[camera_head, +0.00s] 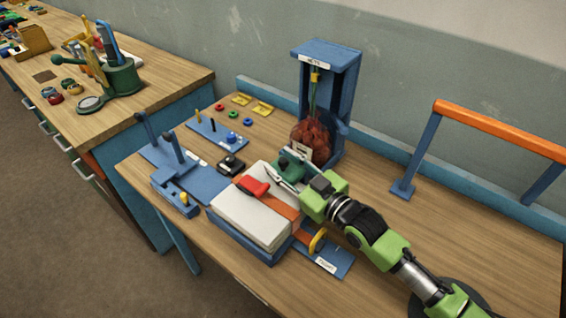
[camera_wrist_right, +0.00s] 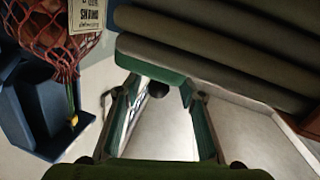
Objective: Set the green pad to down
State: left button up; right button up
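A green pad (camera_head: 290,167) shows at the far edge of the white sack (camera_head: 250,217), partly hidden by my right gripper (camera_head: 288,182). A red piece (camera_head: 254,187) lies on the sack's top beside an orange strap (camera_head: 281,212). My right gripper reaches in from the right, close to the green pad. In the right wrist view my gripper (camera_wrist_right: 160,88) has its fingers apart, with a pale surface between them. A green edge (camera_wrist_right: 150,58) lies just beyond the fingertips; I cannot tell whether they touch it. My left gripper is not in view.
A blue stand (camera_head: 328,88) holds a red net bag (camera_head: 312,143) behind the pad. A blue fixture with levers (camera_head: 176,160) stands left of the sack. An orange-topped rail (camera_head: 500,130) is at right. A label plate (camera_head: 325,264) lies at the front. Bare tabletop lies right of the stand.

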jog(key=v, duration=1.2)
dwell(0.3)
